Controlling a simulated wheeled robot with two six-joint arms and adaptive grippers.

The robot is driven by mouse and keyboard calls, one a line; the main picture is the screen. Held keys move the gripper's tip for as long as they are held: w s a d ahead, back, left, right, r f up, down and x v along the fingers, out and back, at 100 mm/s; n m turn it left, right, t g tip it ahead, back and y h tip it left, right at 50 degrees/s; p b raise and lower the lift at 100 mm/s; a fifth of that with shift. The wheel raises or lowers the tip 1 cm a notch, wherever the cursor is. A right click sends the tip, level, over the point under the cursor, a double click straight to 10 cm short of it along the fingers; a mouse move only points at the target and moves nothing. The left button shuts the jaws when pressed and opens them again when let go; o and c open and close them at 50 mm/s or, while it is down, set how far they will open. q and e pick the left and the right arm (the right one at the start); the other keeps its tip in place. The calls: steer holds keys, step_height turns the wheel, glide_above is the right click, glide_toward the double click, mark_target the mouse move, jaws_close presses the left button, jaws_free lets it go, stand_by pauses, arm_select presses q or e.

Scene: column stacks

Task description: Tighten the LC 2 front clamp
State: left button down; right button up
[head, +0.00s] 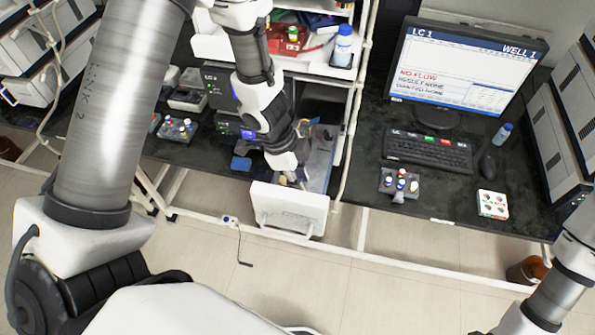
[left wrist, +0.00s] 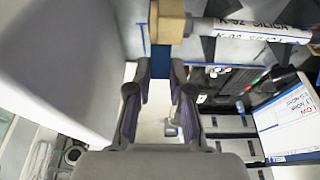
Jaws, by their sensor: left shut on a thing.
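The LC 2 instrument (head: 219,88) stands on the dark bench, with a white drawer or door front (head: 290,207) standing out toward the aisle. My left gripper (head: 294,180) reaches down just behind that front. The contact at the fingertips is hard to see. I cannot tell how tight the clamp is. My right gripper is outside the head view; only part of that arm shows.
To the right are an LC 1 monitor (head: 465,68) reading NO FLOW, a keyboard (head: 428,150), a vial rack (head: 400,184) and a white box (head: 493,204). A blue-capped bottle (head: 343,46) stands on the upper shelf. White frame rails edge the bench; the floor in front is open.

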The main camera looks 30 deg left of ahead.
mark_target(284, 182)
arm_select(q)
steer(key=shift+f, duration=0.1)
steer(key=c, duration=1)
jaws_free()
steer(key=shift+c, duration=0.2)
steer(key=v, duration=1.2)
steer(key=shift+w, duration=0.1)
steer(key=shift+f, duration=0.1)
